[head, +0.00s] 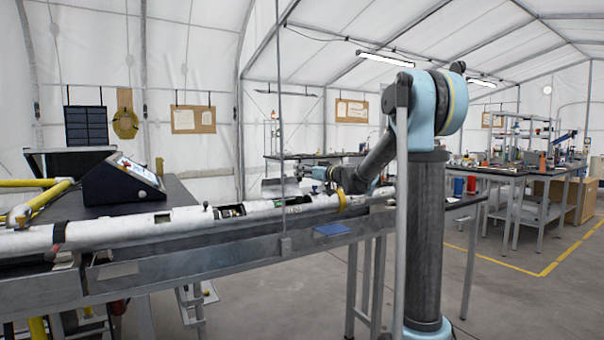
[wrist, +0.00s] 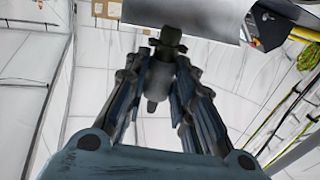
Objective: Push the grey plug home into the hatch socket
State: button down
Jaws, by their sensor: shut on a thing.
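My gripper (wrist: 160,65) is shut on the grey plug (wrist: 158,82), a dark stepped piece held between the two fingers in the wrist view. The plug's wider, knobbed end shows beyond the fingertips, against the edge of a pale grey surface; I cannot tell whether they touch. In the head view my gripper (head: 318,173) is small, above the right part of a long white tube (head: 120,229). The plug is too small to make out there. An open hatch (head: 232,211) shows dark parts inside the tube, left of my gripper. The hatch socket itself cannot be made out.
The tube lies along a grey metal rail (head: 200,259). A tilted control box (head: 122,180) stands on the dark table at left. A blue pad (head: 331,230) lies on the rail's front. A thin vertical post (head: 282,120) rises before the tube. Open floor lies at right.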

jog(key=shift+f, duration=2.6)
jog(key=shift+s+f, duration=0.1)
jog(key=shift+f, duration=1.2)
jog(key=c, duration=1.3)
grip_release()
jog(key=v, duration=1.1)
jog(key=shift+s+d, duration=0.3)
jog(key=shift+f, duration=0.1)
